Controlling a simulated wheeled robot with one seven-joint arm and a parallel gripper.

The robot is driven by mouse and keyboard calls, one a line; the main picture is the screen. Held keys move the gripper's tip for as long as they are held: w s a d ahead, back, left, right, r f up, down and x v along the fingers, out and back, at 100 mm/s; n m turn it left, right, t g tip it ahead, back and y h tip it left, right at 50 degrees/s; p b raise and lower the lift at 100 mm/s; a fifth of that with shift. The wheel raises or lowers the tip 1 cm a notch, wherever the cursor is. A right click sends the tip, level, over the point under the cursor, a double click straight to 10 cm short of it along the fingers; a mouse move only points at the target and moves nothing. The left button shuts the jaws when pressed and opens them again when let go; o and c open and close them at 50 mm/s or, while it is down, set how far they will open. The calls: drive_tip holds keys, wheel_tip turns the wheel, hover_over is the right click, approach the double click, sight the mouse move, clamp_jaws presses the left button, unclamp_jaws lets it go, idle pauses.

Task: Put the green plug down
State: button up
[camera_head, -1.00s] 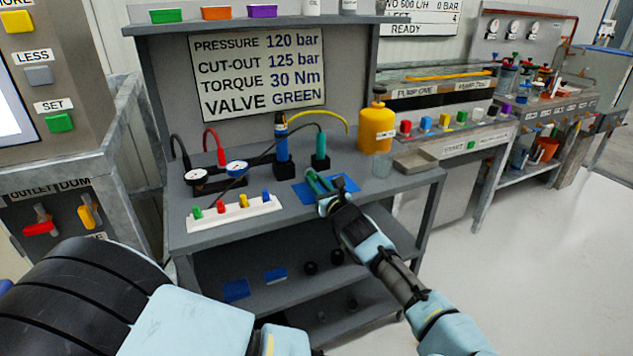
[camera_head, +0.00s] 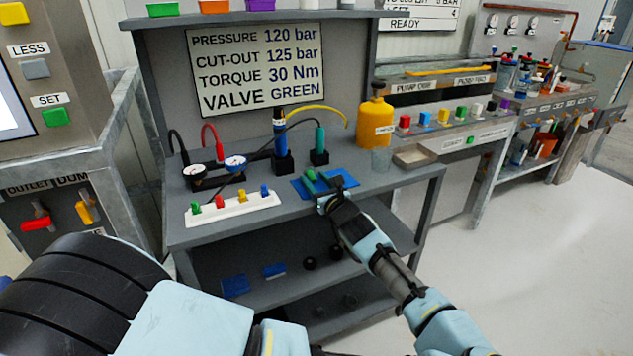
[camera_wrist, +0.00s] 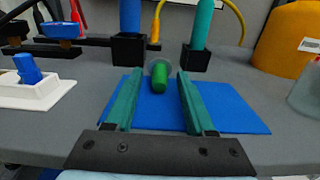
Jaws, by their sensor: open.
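The green plug (camera_wrist: 158,79) rests on the blue mat (camera_wrist: 235,115) in the wrist view, near its far edge. It looks tilted or lying, with a rounded green end towards me and a greyish round part behind. My gripper (camera_wrist: 157,83) is open, with one teal finger on each side of the plug and a visible gap on both sides. In the head view my gripper (camera_head: 324,184) is low over the mat (camera_head: 352,181) on the grey bench. The plug is small there and hard to tell from the fingers.
A white strip with coloured plugs (camera_head: 232,208) lies left of the mat. Gauges (camera_head: 235,162), a blue cylinder (camera_head: 281,140) and a teal cylinder (camera_head: 320,140) in black blocks stand behind. A yellow bottle (camera_head: 375,122), a clear glass (camera_head: 381,160) and a shallow tray (camera_head: 414,158) are to the right.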

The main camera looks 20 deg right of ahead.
drive_tip(key=shift+r, duration=0.25)
drive_tip(key=s+p, duration=0.1)
drive_tip(key=s, duration=0.2)
drive_tip(key=s+r+p, duration=0.1)
drive_tip(key=s, duration=0.2)
drive_tip(key=shift+s+d+r, duration=0.15)
drive_tip(key=shift+s+d, duration=0.05)
drive_tip(key=shift+a+p, duration=0.1)
drive_tip(key=shift+p, duration=0.75)
drive_tip(key=shift+s+p, duration=0.5)
drive_tip(key=shift+p, duration=0.7)
drive_tip(key=s+p, duration=0.1)
drive_tip(key=s, duration=0.2)
drive_tip(key=s+p, duration=0.1)
drive_tip(key=shift+s+d+f+p, duration=0.3)
drive_tip(key=shift+d+f+p, duration=0.05)
drive_tip(key=shift+d, duration=0.05)
drive_tip(key=shift+s, duration=0.1)
